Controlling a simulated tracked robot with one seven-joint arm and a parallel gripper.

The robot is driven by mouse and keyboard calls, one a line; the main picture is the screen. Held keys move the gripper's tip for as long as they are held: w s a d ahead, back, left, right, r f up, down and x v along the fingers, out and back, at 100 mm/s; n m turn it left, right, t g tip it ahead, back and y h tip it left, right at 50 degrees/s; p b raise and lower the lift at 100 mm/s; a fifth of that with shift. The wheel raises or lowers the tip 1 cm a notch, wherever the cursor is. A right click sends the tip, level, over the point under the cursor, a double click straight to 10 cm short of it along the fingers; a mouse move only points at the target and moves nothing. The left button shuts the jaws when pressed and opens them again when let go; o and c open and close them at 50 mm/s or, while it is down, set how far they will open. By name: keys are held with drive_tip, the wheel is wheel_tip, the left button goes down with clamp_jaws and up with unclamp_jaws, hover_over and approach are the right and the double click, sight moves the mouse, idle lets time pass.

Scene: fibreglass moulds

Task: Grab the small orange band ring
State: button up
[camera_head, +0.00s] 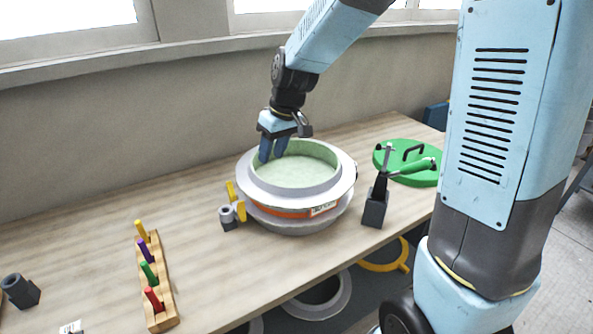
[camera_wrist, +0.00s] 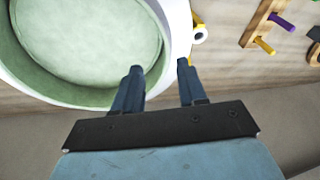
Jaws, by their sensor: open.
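The ring-shaped mould (camera_head: 247,187) stands on the wooden table in the head view. It has a pale grey-white flange, a light green inside, and an orange band (camera_head: 278,212) with a white label around its lower side. In the wrist view its white rim (camera_wrist: 178,25) and green inside (camera_wrist: 85,40) fill the upper left. My gripper (camera_head: 272,157) is open at the mould's far left rim, fingers pointing down. In the wrist view my gripper (camera_wrist: 159,66) has the rim wall showing between its fingers, left finger over the green inside. I cannot tell whether they touch.
A black stand with a green-handled tool (camera_head: 375,206) is right of the mould, before a green lid (camera_head: 425,172). A grey-and-yellow clamp (camera_head: 229,216) is close at its left. A wooden peg rack (camera_head: 160,300) stands front left. A wall (camera_head: 120,130) runs behind the table.

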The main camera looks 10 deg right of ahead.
drive_tip(key=shift+a+x, duration=0.2)
drive_tip(key=shift+x, duration=4)
drive_tip(key=shift+s+r, duration=0.1)
clamp_jaws()
